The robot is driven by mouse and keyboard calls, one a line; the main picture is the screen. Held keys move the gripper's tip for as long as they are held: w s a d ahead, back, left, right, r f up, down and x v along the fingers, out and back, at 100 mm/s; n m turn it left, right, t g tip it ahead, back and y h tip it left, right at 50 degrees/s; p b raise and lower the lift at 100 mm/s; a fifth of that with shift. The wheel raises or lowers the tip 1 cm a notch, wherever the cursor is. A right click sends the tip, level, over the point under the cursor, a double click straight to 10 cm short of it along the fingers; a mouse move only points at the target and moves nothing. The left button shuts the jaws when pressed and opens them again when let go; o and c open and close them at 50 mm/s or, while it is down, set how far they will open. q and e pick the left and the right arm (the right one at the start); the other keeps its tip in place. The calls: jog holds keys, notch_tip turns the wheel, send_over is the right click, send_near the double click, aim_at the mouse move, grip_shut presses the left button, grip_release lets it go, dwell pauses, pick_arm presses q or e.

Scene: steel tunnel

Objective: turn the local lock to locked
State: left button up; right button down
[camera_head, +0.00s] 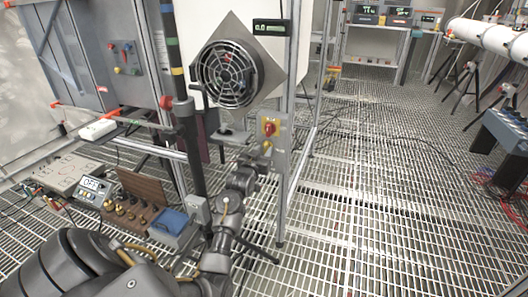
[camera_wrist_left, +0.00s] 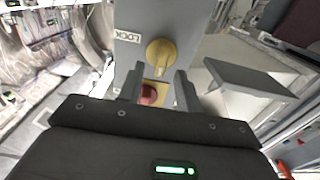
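The local lock is a yellow knob (camera_wrist_left: 160,56) on a grey panel (camera_wrist_left: 130,28) beside an upside-down LOCK label (camera_wrist_left: 128,36) in the left wrist view. The knob also shows in the head view (camera_head: 267,146), low on the panel under a red knob (camera_head: 269,128). The red knob on its yellow plate shows partly between my fingers in the wrist view (camera_wrist_left: 150,95). My left gripper (camera_wrist_left: 159,78) is open, its two fingers apart just short of the yellow knob. In the head view my left gripper (camera_head: 262,160) is right below the panel. My right gripper is out of view.
A round fan (camera_head: 228,74) on a diamond plate is above and left of the panel. A metal post (camera_head: 289,120) stands just right of it. A blue-topped box (camera_head: 172,222) and brass fittings (camera_head: 126,208) are lower left. The grating floor (camera_head: 380,180) to the right is largely clear.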

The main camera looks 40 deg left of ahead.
pick_arm(q)
jog(key=shift+w+a, duration=0.2)
jog(key=shift+w, duration=0.45)
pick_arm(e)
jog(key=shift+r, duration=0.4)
pick_arm(q)
grip_shut()
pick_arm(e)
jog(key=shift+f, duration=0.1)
